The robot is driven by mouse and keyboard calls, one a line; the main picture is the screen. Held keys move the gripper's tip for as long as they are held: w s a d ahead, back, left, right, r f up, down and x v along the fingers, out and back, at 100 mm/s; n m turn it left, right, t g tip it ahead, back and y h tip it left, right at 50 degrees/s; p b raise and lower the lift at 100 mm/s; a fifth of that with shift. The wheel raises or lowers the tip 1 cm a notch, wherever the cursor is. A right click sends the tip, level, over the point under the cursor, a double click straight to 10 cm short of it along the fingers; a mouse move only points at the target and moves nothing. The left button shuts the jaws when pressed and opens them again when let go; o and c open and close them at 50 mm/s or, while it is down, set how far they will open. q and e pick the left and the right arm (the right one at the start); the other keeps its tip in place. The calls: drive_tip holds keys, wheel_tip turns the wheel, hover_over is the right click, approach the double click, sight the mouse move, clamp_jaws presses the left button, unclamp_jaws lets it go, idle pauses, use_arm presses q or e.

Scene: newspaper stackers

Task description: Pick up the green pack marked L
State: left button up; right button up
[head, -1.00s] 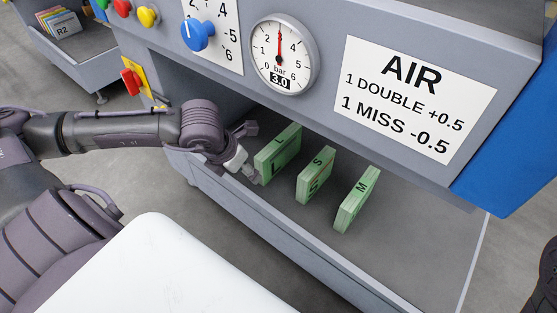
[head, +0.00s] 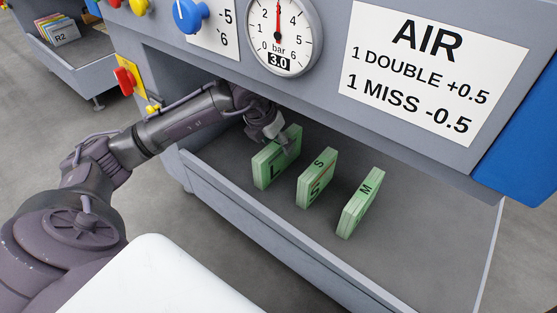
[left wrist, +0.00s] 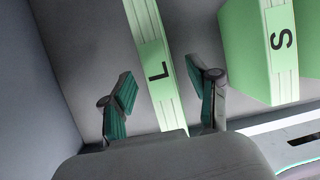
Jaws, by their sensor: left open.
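The green pack marked L (head: 268,170) stands upright in the grey tray, leftmost of a row of green packs. My left gripper (head: 284,142) is over its top edge and hides part of it. In the left wrist view the L pack (left wrist: 155,62) runs between the two open fingers (left wrist: 160,72), with a gap on each side. How far down the fingers reach around it is hard to tell. My right gripper is out of view.
The green pack marked S (head: 316,178) stands close to the right of L, and the M pack (head: 360,203) beyond it. The grey machine front with a gauge (head: 279,38) overhangs the tray. The tray floor (head: 430,240) is clear at the right.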

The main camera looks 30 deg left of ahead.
use_arm(q)
drive_tip(key=x, duration=0.2)
drive_tip(key=shift+f+b, duration=0.35)
drive_tip(key=shift+f, duration=0.1)
drive_tip(key=shift+r, duration=0.1)
clamp_jaws()
